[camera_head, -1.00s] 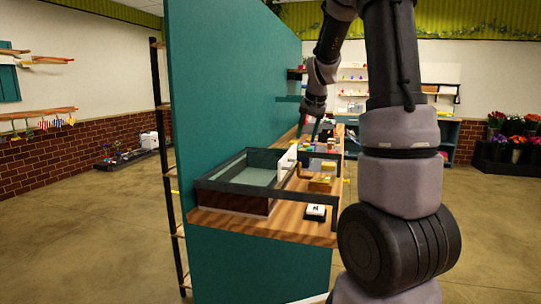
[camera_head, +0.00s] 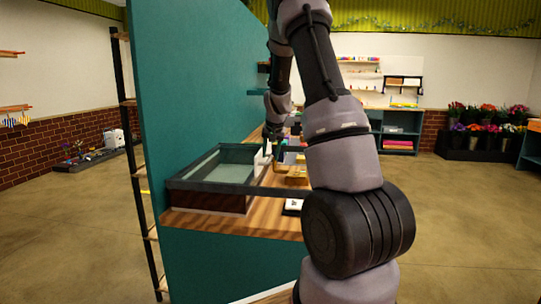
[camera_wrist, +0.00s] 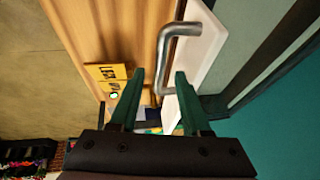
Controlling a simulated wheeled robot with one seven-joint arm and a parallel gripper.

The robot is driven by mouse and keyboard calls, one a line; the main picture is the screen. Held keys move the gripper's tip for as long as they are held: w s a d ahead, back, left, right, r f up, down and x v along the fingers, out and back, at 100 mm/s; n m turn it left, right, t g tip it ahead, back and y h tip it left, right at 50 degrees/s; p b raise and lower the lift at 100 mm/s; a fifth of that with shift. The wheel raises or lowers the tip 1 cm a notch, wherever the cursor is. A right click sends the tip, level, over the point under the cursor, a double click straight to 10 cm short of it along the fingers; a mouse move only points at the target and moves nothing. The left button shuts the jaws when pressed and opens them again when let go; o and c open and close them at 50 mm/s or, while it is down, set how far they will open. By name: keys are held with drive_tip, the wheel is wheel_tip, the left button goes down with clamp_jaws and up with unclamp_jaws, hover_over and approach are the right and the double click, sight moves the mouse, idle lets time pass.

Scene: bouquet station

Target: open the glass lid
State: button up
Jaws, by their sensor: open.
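The glass lid (camera_head: 222,173) is a pale pane in a dark frame, lying flat and shut over a dark box (camera_head: 208,200) on the wooden counter. In the wrist view, part of the dark-framed glass (camera_wrist: 262,50) shows at upper right. Beside it is a white panel (camera_wrist: 205,45) carrying a bent metal handle (camera_wrist: 164,50). The handle's lower end lies near the gap, apart from the fingers as far as I can see. In the head view my gripper (camera_head: 270,140) is small and partly hidden.
The wooden counter (camera_head: 235,222) runs along a tall teal wall (camera_head: 190,80). A yellow sign (camera_wrist: 108,75) lies on the counter in the wrist view. A small black-and-white item (camera_head: 292,206) sits at the counter's front, partly behind my arm. Open floor lies right.

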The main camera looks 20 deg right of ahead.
drive_tip(key=shift+w+f, duration=0.1)
drive_tip(key=shift+f, duration=0.15)
clamp_jaws()
idle(1.4)
